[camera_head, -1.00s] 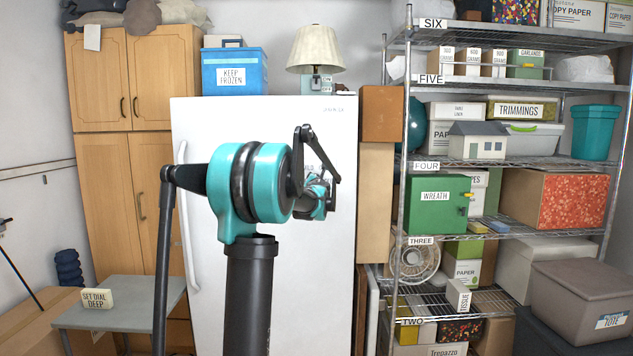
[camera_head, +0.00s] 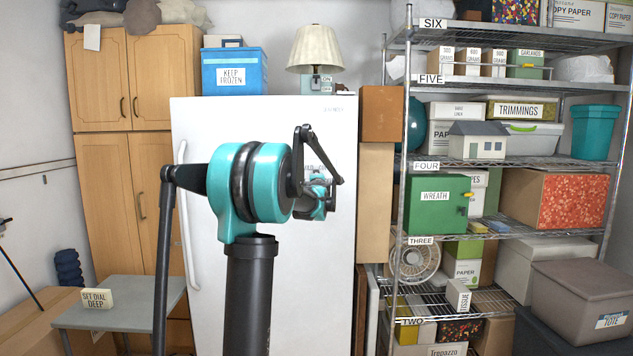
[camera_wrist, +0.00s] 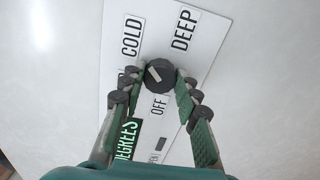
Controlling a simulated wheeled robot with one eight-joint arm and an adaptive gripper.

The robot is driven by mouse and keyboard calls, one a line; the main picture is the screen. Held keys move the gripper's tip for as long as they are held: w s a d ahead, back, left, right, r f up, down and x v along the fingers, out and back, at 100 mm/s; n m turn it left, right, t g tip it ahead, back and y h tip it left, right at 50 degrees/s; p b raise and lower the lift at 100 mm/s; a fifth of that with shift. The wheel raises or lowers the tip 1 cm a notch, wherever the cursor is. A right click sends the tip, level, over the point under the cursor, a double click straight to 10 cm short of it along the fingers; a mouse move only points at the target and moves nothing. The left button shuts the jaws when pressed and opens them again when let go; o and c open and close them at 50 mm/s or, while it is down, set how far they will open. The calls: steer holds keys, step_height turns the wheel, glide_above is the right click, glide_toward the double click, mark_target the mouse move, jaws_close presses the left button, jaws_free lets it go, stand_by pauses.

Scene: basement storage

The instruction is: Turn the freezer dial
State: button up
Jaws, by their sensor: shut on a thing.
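The white freezer (camera_head: 222,130) stands in the middle of the head view, its front facing me. In the wrist view a round black dial (camera_wrist: 160,76) with a short pale mark sits on a tilted white panel (camera_wrist: 205,45). The labels COLD, DEEP and OFF surround the dial, and another label at left is partly hidden by a finger. The pale mark lies towards the dial's upper left; which label it meets is unclear. My gripper (camera_wrist: 161,82) is shut on the dial, one finger on each side. In the head view my gripper (camera_head: 319,197) is at the freezer front, covering much of the panel.
A sign reading SET DIAL DEEP (camera_head: 97,298) stands on a grey table (camera_head: 130,316) at left. A lamp (camera_head: 316,50) and a blue KEEP FROZEN box (camera_head: 234,72) are on top of the freezer. Loaded wire shelves (camera_head: 402,170) stand to the right.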

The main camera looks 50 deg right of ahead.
steer(key=m, duration=1.2)
steer(key=shift+s+f+m, duration=0.1)
steer(key=shift+m, duration=0.2)
stand_by(0.4)
steer(key=o, duration=1.2)
steer(key=shift+c, duration=0.2)
steer(key=v, duration=1.2)
